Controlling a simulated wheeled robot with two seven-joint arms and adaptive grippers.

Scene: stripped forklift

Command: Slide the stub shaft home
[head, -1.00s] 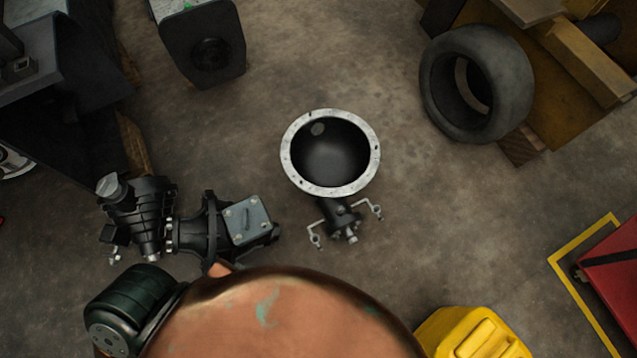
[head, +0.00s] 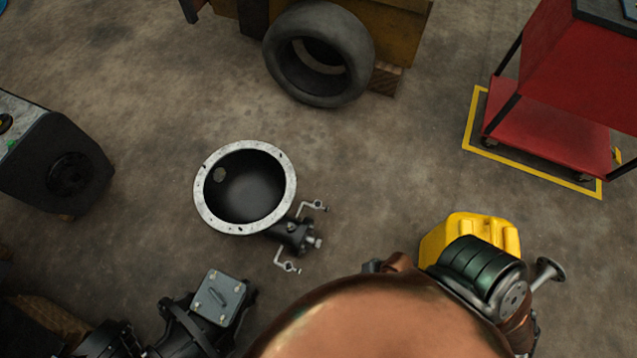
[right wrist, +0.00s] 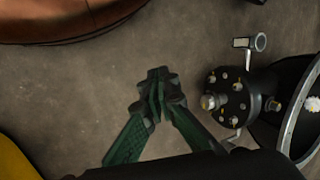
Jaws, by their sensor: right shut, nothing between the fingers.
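A black bell-shaped housing with a bare metal flange ring (head: 205,213) lies on the floor left of centre in the head view. A narrower black end (head: 293,236) with two small silver crank arms sticks out at its lower right. In the right wrist view this end (right wrist: 232,82) shows bolts and a short silver stub (right wrist: 209,102) pointing left; I cannot tell if that is the stub shaft. My right gripper (right wrist: 158,78) is shut and empty, left of and apart from that end. A grey flared metal piece (head: 548,273) shows beside my arm. My left gripper is out of view.
A yellow can (head: 471,231) stands at the lower right, partly behind my arm. A red cart (head: 555,112) stands in a yellow floor outline, with a tyre (head: 320,55) at the back. Dark machinery (head: 205,310) lies lower left. Floor between housing and cart is clear.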

